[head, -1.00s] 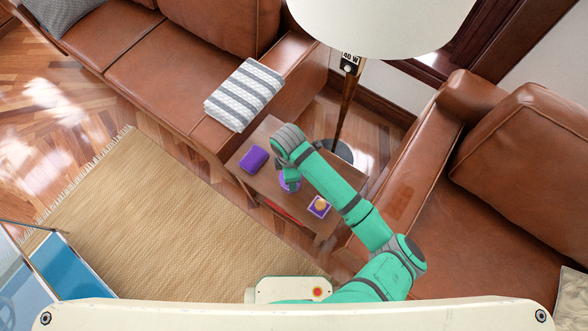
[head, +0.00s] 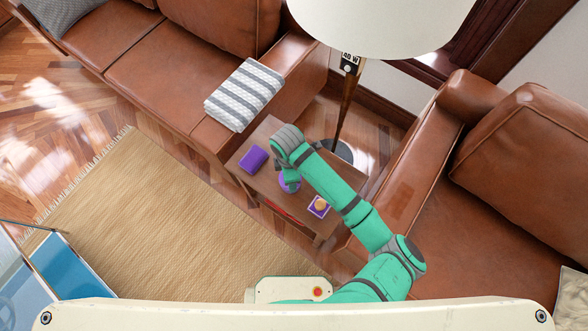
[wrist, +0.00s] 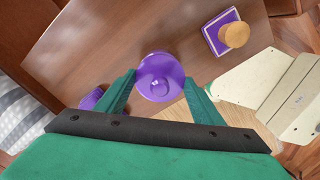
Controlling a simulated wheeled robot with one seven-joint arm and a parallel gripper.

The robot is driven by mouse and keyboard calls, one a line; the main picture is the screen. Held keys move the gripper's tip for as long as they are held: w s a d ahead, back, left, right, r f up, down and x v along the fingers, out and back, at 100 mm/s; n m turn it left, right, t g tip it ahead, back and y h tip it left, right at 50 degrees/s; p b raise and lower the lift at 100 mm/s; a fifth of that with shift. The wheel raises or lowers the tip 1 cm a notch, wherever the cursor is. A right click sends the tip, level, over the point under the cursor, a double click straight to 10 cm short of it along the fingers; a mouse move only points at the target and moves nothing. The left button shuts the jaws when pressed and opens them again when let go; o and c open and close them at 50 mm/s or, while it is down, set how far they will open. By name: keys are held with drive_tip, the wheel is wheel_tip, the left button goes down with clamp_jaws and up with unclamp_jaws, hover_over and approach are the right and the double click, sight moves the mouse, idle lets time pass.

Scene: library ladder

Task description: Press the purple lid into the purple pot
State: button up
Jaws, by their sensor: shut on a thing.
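A round, glossy purple piece (wrist: 160,76) sits between the fingertips of my gripper (wrist: 159,78) in the wrist view, with a smaller round shape at its middle. My gripper is shut on it. I take it to be the purple pot or its lid; seen from above, I cannot tell where one ends and the other begins. In the head view purple (head: 289,184) shows around my gripper (head: 291,184), over the small wooden table (head: 272,137); my wrist hides part of it.
A purple square with an orange-tan round knob (head: 318,206) lies on the table, right of my gripper. A purple block (head: 253,158) lies to the left. A leather sofa (head: 170,60), an armchair (head: 480,200) and a lamp (head: 380,25) surround the table.

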drive_tip(key=shift+f, duration=0.85)
drive_tip(key=o, duration=1.1)
wheel_tip(320, 180, up, 11)
drive_tip(key=shift+s+f, duration=0.1)
drive_tip(key=shift+d, duration=0.1)
